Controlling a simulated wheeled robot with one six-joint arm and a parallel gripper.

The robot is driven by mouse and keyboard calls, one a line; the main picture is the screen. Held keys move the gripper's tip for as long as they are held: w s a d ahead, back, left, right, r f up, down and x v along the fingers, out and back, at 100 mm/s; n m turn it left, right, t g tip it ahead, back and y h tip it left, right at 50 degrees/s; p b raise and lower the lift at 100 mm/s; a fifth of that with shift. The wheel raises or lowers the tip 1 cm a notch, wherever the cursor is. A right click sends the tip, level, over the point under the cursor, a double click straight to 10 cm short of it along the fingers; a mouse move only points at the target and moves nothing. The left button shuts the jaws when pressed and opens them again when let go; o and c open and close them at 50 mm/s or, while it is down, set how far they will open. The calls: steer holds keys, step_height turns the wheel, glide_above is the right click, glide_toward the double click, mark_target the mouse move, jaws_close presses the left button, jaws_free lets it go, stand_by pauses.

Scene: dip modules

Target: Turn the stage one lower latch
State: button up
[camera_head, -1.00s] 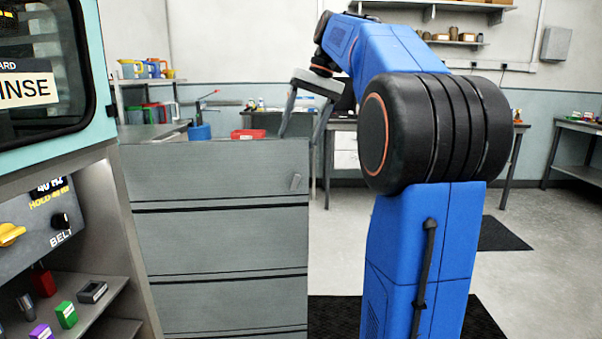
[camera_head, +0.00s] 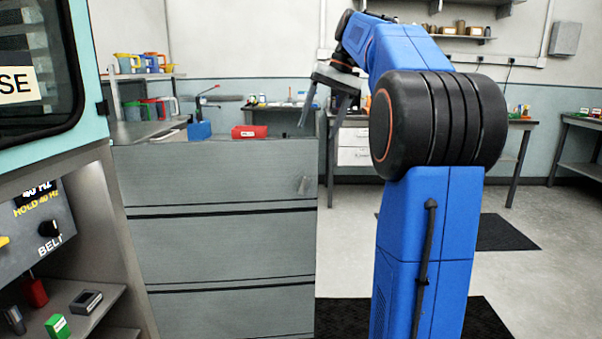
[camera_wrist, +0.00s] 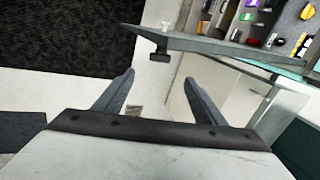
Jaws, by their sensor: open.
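My gripper (camera_head: 322,112) is open and empty in the head view, near the back right corner of a grey cabinet (camera_head: 225,235). Its two grey fingers also show apart in the wrist view (camera_wrist: 159,82).
A machine with a teal window frame (camera_head: 88,80) and a BELT knob panel (camera_head: 38,222) stands at left. Coloured blocks, one green (camera_head: 57,326), lie on its shelf. A red box (camera_head: 249,131) sits on the cabinet. Open floor (camera_head: 520,270) lies at right.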

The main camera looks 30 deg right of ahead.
mark_target(301, 172)
steer(key=x, duration=1.5)
steer(key=shift+a+f, duration=0.15)
steer(key=shift+f, duration=0.05)
steer(key=c, duration=1.1)
